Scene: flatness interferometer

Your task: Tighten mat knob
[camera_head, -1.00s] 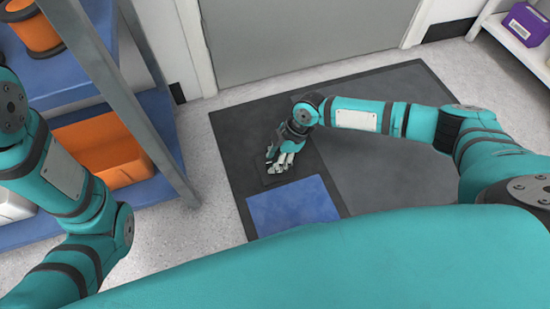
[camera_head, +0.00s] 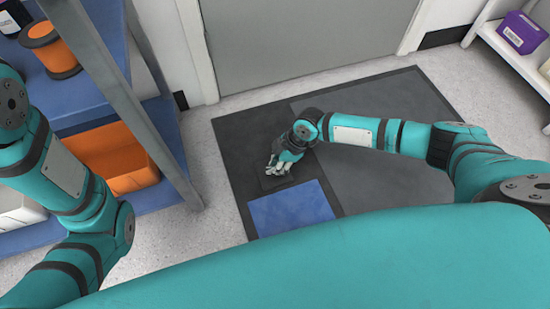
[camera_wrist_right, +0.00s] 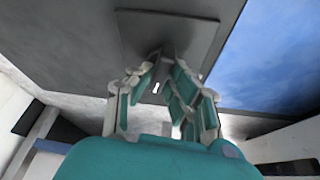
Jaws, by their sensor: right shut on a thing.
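The floor mat (camera_head: 238,150) is dark grey with a blue square pad (camera_head: 291,210) near its front left. A dark square plate (camera_head: 300,176) lies on the mat just behind the blue pad and also shows in the right wrist view (camera_wrist_right: 190,38). My right gripper (camera_head: 277,166) is down over this plate. In the right wrist view, my right gripper's fingers (camera_wrist_right: 166,72) close around a small dark knob at the plate, mostly hidden between the fingertips. My left arm comes in at the left, but its gripper is outside the picture.
A shelf rack with an upright post (camera_head: 120,95) stands at the left, holding an orange bin (camera_head: 110,155) and an orange spool (camera_head: 50,48). A grey door (camera_head: 300,40) is behind the mat. A white shelf with a purple box (camera_head: 522,32) is at the right.

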